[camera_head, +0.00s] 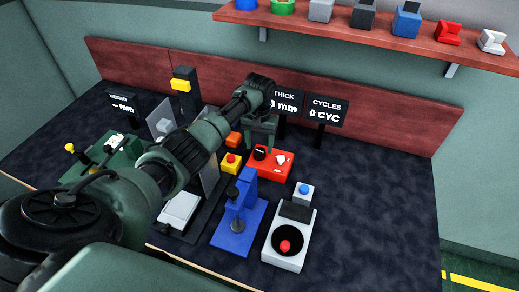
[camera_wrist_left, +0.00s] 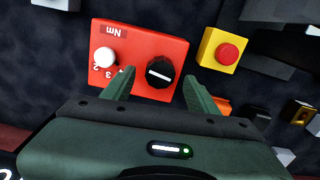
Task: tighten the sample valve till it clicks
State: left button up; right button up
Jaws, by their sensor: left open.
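A red box (camera_head: 270,164) marked "Nm" stands on the dark bench and also shows in the left wrist view (camera_wrist_left: 130,40). It carries a black round knob (camera_wrist_left: 160,72) with a white line and a white knob (camera_wrist_left: 104,57) beside small numbers. Which of the two is the sample valve is not labelled. My left gripper (camera_wrist_left: 158,76) is open, with its fingertips on either side of the black knob. I cannot tell whether they touch it. In the head view my left gripper (camera_head: 262,142) is over the back of the red box. My right gripper is not in view.
A yellow box with a red button (camera_head: 231,162) stands close left of the red box. A blue press (camera_head: 240,215) and a white device with a black dish (camera_head: 290,240) stand in front. The bench at right is clear. A shelf (camera_head: 370,35) holds several small items.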

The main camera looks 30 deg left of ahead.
aim_at(260, 154)
pick_arm(q)
jog(key=shift+f, duration=1.45)
grip_shut()
jog(key=shift+r+m+p, duration=0.15)
jog(key=shift+m+p, duration=0.15)
jog(key=shift+m, duration=1.7)
grip_release()
